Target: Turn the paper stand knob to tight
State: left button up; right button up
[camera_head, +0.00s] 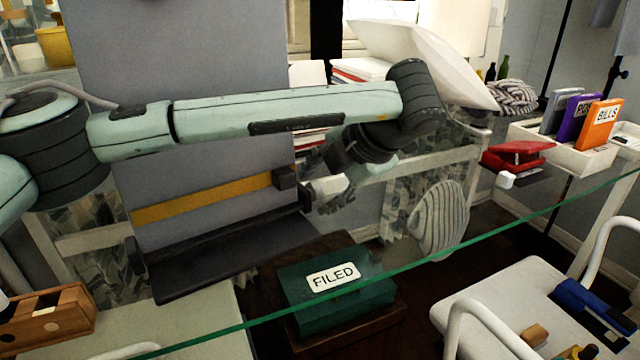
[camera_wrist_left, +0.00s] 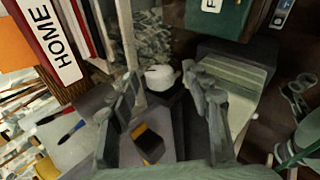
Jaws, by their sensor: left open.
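The paper stand (camera_head: 200,160) is a tall grey board with a yellow strip (camera_head: 205,199) across it and a dark ledge (camera_head: 230,262) below. I cannot tell the knob's setting. My right gripper is in neither view.
A green box marked FILED (camera_head: 335,298) sits below the gripper. A striped rounded object (camera_head: 440,220) is to its right. A glass edge (camera_head: 420,262) crosses the front. A white rounded thing (camera_wrist_left: 160,77) lies beyond the fingers in the wrist view.

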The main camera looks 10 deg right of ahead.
pick_arm(q)
jog(key=shift+f, duration=0.1)
grip_shut()
jog(key=shift+w, duration=0.1)
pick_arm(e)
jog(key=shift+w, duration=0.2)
pick_arm(q)
jog(key=shift+a+g, duration=0.1)
jog(key=shift+g, duration=0.3)
jog(key=shift+w+r+g+h, duration=0.25)
jog(key=shift+g+h, duration=0.25)
jog(key=shift+g, duration=0.7)
jog(key=shift+w+a+r+g+h+p, duration=0.1)
jog(key=shift+g+h+p, duration=0.4)
jog(key=shift+g+p, duration=0.35)
jog(key=shift+w+g, duration=0.1)
jog(key=shift+g, duration=0.45)
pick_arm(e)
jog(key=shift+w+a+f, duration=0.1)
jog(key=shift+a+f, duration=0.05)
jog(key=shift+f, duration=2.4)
